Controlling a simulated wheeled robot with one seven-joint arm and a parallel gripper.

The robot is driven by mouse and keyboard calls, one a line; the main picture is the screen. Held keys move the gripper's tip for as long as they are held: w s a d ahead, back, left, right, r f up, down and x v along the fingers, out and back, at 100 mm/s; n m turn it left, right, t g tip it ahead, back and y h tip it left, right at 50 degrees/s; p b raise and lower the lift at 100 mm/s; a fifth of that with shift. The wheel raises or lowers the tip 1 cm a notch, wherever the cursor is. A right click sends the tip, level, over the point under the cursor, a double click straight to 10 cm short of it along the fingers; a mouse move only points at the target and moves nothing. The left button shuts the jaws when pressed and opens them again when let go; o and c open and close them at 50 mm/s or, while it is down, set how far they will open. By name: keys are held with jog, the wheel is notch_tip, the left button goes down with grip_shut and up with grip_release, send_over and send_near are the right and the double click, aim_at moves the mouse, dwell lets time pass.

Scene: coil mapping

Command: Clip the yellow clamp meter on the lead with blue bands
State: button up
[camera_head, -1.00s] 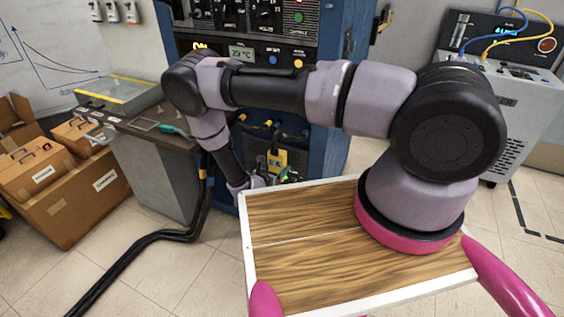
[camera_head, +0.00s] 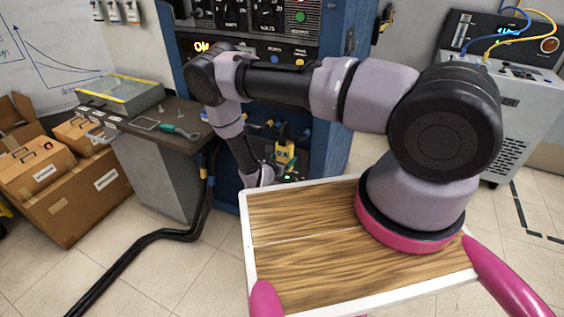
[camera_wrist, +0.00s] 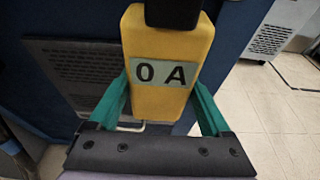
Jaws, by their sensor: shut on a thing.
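The yellow clamp meter (camera_head: 285,156) is upright in front of the blue cabinet's lower opening, its dark jaw at the top. In the wrist view its yellow body (camera_wrist: 165,45) fills the middle, with a display reading "0 A". My gripper (camera_wrist: 160,105) is shut on the meter, one green finger on each side. Whether the jaw touches or surrounds any lead cannot be told. The jaw's tip is cut off in the wrist view.
The blue cabinet (camera_head: 333,150) stands behind my arm. A grey bench (camera_head: 165,165) with a green-handled tool is on the left, beside thick black cables on the floor (camera_head: 140,245). Cardboard boxes (camera_head: 80,205) stand far left. A grey machine (camera_head: 510,110) stands at right.

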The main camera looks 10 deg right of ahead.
jog(key=shift+w+d, duration=0.6)
jog(key=shift+w, duration=0.2)
jog(key=shift+f, duration=1.55)
jog(key=o, duration=1.5)
jog(key=shift+a, duration=0.1)
